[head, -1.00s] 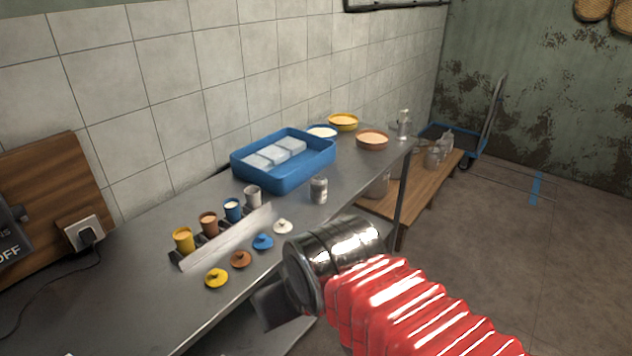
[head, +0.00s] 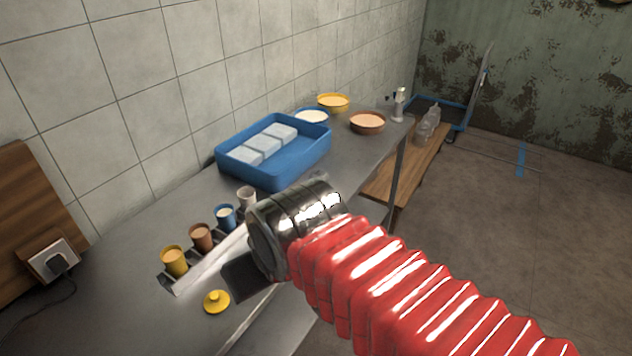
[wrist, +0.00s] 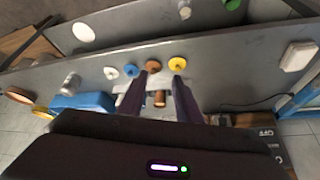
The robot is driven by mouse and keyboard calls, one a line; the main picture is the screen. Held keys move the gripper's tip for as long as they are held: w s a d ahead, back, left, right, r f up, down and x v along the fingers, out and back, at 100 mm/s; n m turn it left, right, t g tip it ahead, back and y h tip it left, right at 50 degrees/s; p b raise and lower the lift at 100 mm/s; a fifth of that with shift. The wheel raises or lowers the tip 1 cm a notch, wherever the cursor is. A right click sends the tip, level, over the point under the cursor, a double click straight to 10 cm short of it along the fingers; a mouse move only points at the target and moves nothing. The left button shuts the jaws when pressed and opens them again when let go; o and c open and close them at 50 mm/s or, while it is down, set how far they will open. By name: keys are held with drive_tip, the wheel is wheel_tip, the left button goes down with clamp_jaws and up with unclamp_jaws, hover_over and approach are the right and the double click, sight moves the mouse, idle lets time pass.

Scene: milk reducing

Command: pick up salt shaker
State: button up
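The salt shaker is most likely the small grey shaker (wrist: 72,83) standing on the metal table, left of the fingers in the wrist view. In the head view it is almost wholly hidden behind my arm. The head view shows only part of the gripper (head: 248,276), over the table's front edge. The shaker is apart from the fingers.
A blue tray (head: 308,150) with white blocks stands behind the arm. Cups in a rack, among them a yellow cup (head: 174,261), stand on the left, with a yellow lid (head: 216,301) in front. Bowls, including a brown bowl (head: 367,122), are at the far end.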

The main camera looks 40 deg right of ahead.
drive_tip(key=shift+o, duration=0.4)
